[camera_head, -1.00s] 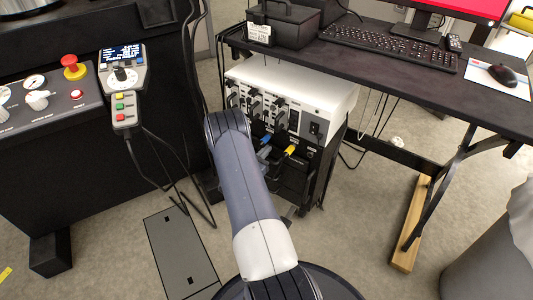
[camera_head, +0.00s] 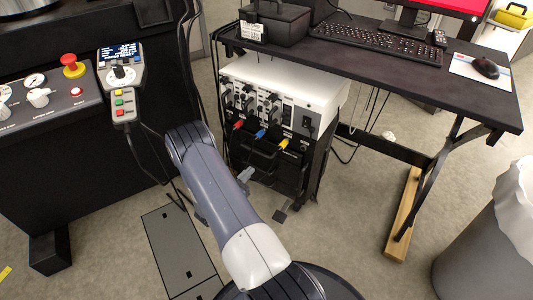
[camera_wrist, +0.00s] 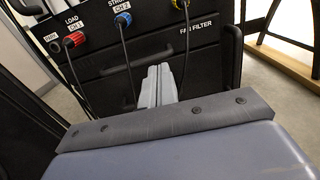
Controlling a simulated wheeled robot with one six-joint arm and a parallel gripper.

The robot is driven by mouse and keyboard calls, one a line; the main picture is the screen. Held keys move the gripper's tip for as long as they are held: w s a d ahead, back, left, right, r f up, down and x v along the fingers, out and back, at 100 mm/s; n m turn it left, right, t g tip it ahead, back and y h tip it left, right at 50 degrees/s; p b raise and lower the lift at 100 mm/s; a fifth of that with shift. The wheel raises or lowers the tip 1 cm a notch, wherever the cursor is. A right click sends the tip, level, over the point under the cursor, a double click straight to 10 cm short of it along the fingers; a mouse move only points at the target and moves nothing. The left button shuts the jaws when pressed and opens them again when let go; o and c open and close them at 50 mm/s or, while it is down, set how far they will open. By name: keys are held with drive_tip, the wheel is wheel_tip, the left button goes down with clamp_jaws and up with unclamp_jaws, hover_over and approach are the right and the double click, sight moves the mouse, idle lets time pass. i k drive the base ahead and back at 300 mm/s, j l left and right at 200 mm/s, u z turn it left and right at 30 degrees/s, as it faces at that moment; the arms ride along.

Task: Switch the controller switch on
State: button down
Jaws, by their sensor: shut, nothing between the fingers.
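The controller (camera_head: 285,80) is a white-topped box with a grey front, on a black unit under the desk. A small black switch-like part (camera_head: 307,121) is at the right of its front; its on or off position is too small to tell. My gripper (camera_head: 246,174) is shut and empty, in front of the black lower unit, below and left of that part. In the wrist view my shut fingers (camera_wrist: 158,82) point at the black panel marked "FAN FILTER", below the red connector (camera_wrist: 75,40) and blue connector (camera_wrist: 123,19). The switch-like part is outside that view.
Red, blue and yellow (camera_head: 283,143) cable plugs stick out below the controller, with hanging black cables. The desk (camera_head: 400,75) overhangs it, with a wooden-footed leg (camera_head: 403,215) at right. A grey bin (camera_head: 485,250) stands far right. A black console (camera_head: 80,170) is left.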

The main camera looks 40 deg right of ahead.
sight(305, 122)
drive_tip(key=l+z, duration=0.1)
drive_tip(key=z, duration=1.5)
drive_tip(key=i+j, duration=0.05)
drive_tip(key=j, duration=0.05)
